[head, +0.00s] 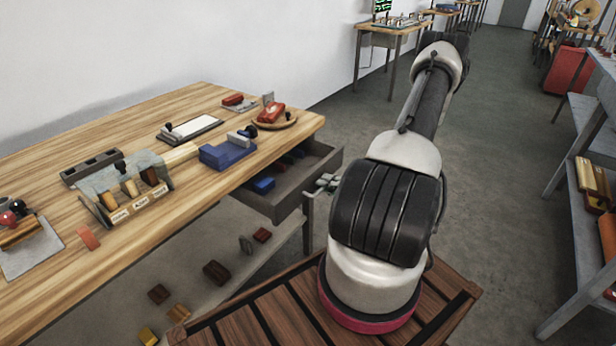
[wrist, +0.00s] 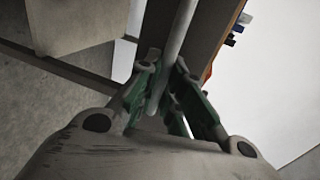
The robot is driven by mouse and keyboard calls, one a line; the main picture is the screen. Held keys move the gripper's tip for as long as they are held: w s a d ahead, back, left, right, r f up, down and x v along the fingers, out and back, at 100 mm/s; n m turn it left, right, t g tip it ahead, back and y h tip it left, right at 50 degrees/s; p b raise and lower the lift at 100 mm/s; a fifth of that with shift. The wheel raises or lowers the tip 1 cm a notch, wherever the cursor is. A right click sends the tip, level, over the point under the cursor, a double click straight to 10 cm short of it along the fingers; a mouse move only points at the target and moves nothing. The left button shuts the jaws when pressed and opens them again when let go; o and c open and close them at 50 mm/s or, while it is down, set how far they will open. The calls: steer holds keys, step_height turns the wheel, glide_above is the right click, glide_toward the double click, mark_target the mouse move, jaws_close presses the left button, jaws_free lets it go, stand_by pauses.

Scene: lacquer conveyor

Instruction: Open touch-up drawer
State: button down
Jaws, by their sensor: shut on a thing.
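The grey touch-up drawer (head: 297,193) stands pulled out from under the right end of the wooden workbench, with blue and dark items lying inside. My gripper (head: 325,184) is at the outer face of the drawer front, partly hidden behind my arm in the head view. In the wrist view my gripper (wrist: 165,98) has its green-padded fingers shut around a grey bar, the drawer handle (wrist: 181,40). The far end of the handle runs out of the picture.
The workbench (head: 220,190) carries a stamp rack (head: 130,205), a blue block (head: 227,154), a white pad (head: 190,130) and a round wooden dish (head: 288,123). Several small blocks lie below the bench. A grey shelf (head: 575,230) stands at right, with open floor between.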

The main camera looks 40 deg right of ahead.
steer(key=f+v, duration=0.2)
steer(key=v, duration=0.8)
steer(key=shift+s, duration=0.25)
steer(key=shift+d, duration=0.1)
steer(key=c, duration=1.5)
jaws_free()
steer(key=v, duration=1.2)
steer(key=shift+f, duration=0.1)
